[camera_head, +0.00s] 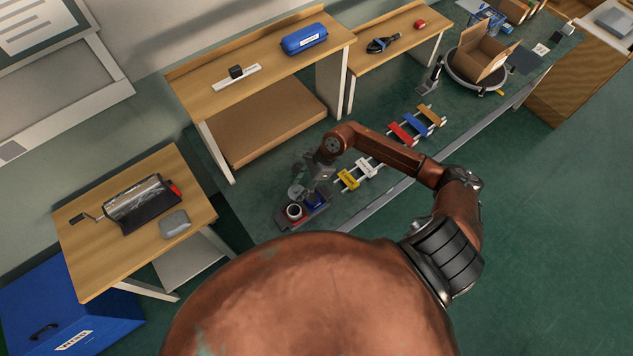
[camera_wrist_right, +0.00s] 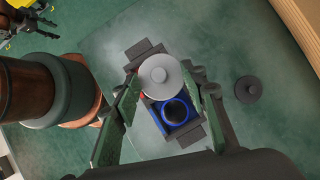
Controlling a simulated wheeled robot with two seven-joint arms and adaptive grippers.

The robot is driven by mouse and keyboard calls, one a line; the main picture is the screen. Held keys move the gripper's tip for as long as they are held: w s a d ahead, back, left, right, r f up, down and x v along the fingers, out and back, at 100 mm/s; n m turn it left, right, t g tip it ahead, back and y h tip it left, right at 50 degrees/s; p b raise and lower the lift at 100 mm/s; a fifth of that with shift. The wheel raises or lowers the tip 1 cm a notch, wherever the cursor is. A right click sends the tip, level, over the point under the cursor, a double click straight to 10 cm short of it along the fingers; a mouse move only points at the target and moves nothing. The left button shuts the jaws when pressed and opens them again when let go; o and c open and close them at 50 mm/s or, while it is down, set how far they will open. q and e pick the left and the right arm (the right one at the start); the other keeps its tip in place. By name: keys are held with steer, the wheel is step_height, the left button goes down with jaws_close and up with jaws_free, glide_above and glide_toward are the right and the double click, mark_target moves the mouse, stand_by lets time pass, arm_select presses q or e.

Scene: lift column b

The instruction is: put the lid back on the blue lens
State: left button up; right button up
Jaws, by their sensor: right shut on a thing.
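My right gripper (camera_wrist_right: 163,82) is shut on a light grey lid (camera_wrist_right: 160,76), a round disc with a small knob. The lid also shows in the head view (camera_head: 296,191), below my right gripper (camera_head: 312,178). In the wrist view it covers most of a red-edged lens (camera_wrist_right: 141,97). The blue lens (camera_wrist_right: 164,119), a blue square mount with a dark round opening, is uncovered beside it in a dark tray (camera_wrist_right: 138,49). In the head view the blue lens (camera_head: 316,201) is right of the red one (camera_head: 294,211). Dark fingers at the wrist view's top left may be my left gripper.
A darker knobbed lid (camera_wrist_right: 248,89) lies on the green surface beside the tray. A rack with yellow (camera_head: 348,179) and white blocks stands right of the tray in the head view. A wooden table (camera_head: 90,265) with a crank device is at left. A cardboard box (camera_head: 480,55) is farther back.

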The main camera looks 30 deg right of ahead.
steer(key=d+m, duration=0.1)
steer(key=s+d+f+m+t+p, duration=0.1)
steer(key=d+m, duration=0.1)
steer(key=d+f+m+t+h, duration=0.1)
steer(key=d+m, duration=0.1)
steer(key=shift+s+d, duration=0.15)
steer(key=shift+s, duration=0.15)
steer(key=shift+d+f+m+t, duration=0.2)
steer(key=shift+m+t, duration=0.1)
steer(key=shift+f, duration=0.5)
step_height(320, 180, down, 3)
steer(key=shift+f+b, duration=0.1)
steer(key=shift+b, duration=1.15)
arm_select(q)
steer(key=shift+w+f+b, duration=0.3)
steer(key=shift+f+b, duration=0.15)
steer(key=shift+f, duration=0.2)
steer(key=shift+w+f+b, duration=0.3)
steer(key=shift+f+b, duration=0.1)
steer(key=shift+f, duration=0.2)
arm_select(e)
steer(key=shift+f, duration=1)
arm_select(q)
steer(key=shift+r, duration=0.1)
arm_select(e)
steer(key=shift+r, duration=0.2)
jaws_close()
